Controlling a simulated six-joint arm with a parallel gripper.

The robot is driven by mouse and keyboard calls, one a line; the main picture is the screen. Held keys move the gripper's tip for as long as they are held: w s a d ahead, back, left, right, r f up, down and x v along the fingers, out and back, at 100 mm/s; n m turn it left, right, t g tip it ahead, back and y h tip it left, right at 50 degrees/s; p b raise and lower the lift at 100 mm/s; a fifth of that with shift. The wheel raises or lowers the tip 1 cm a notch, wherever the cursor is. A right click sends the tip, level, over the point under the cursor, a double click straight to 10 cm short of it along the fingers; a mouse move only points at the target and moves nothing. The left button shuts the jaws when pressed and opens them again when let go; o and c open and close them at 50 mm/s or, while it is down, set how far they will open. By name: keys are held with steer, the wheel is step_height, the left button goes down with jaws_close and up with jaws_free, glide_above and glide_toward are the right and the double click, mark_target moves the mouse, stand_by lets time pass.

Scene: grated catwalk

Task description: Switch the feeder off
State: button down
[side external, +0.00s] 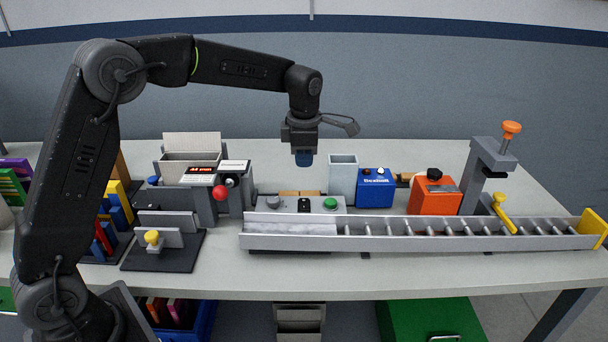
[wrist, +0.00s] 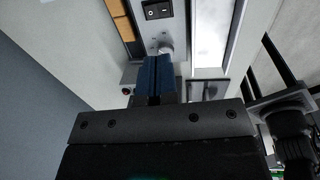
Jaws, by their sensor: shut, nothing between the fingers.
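A low grey control box (side external: 318,209) stands behind the left end of the roller chute. It carries a grey knob (side external: 273,201), a black rocker switch (side external: 304,204) and a green button (side external: 330,203). The rocker switch (wrist: 158,10) and knob (wrist: 167,47) also show in the wrist view. I cannot read a feeder label on it, nor tell the rocker's position. My gripper (side external: 304,162) points down, well above the table and behind the box. Its blue fingers (wrist: 154,66) are shut and empty. In the wrist view they overlap the picture area just below the knob, apparently not touching it.
The metal roller chute (side external: 420,242) runs along the front right. A grey open bin (side external: 343,178), a blue box (side external: 375,188) and an orange box (side external: 434,195) stand right of the control box. A display machine with a red ball (side external: 220,193) stands left.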

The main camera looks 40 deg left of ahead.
mark_target(304, 200)
steer(key=shift+d+r, duration=0.1)
steer(key=shift+r, duration=0.65)
steer(key=shift+w+a+r, duration=0.1)
steer(key=shift+w+a, duration=0.35)
steer(key=shift+a, duration=0.1)
steer(key=f, duration=0.4)
steer(key=a+f, duration=0.1)
steer(key=f, duration=0.4)
steer(key=w+f, duration=0.1)
steer(key=f, duration=0.4)
steer(key=shift+w+a, duration=0.1)
steer(key=shift+a, duration=0.05)
